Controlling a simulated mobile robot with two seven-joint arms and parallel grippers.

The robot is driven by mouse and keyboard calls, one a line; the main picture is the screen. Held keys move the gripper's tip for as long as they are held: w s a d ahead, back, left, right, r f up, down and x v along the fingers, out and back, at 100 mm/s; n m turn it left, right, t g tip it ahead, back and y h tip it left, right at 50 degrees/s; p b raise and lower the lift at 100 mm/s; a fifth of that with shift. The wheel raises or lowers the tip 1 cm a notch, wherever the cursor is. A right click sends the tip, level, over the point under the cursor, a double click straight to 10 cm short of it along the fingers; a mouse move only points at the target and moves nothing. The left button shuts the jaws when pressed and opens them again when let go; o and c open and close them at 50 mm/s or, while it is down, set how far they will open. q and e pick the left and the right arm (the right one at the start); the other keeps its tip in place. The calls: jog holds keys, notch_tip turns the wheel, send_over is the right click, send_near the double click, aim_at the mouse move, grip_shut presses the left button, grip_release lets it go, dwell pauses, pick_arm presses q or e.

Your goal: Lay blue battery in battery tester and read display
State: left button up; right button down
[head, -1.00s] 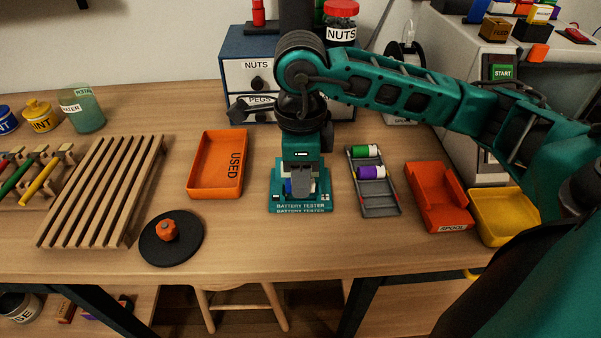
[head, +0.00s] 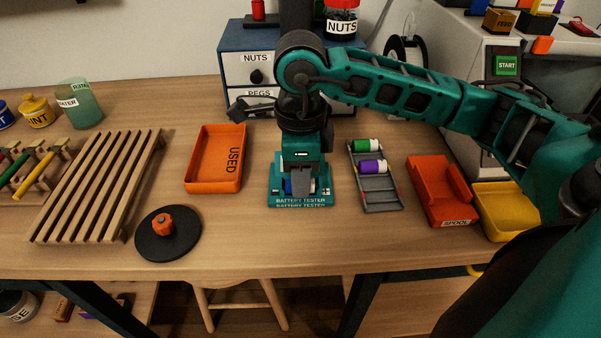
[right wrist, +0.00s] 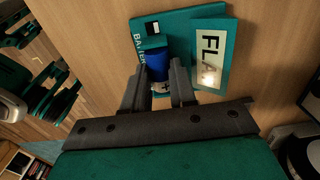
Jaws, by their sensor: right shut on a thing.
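The teal battery tester (head: 284,203) stands on the table under my right gripper (head: 301,190). In the right wrist view, the right gripper (right wrist: 160,92) is shut on the blue battery (right wrist: 157,70), which lies at the tester's cradle (right wrist: 146,28). I cannot tell whether the battery rests fully in it. Beside it, the tester's pale display (right wrist: 213,60) shows large dark letters reading "FLA"; glare covers the end of the word. In the head view, the fingers hide most of the blue battery (head: 288,186). My left gripper is not in view.
A grey rack (head: 381,194) with a green and a purple battery (head: 372,167) stands right of the tester. An orange "USED" tray (head: 199,186) is left. An orange spool bin (head: 432,200) and yellow bin (head: 492,225) stand farther right.

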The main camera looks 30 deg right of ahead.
dwell(0.4)
dwell(0.3)
jog(key=c, duration=0.8)
grip_release()
jog(key=shift+r, duration=0.1)
jog(key=shift+r+p, duration=2.1)
jog(key=shift+r, duration=1.4)
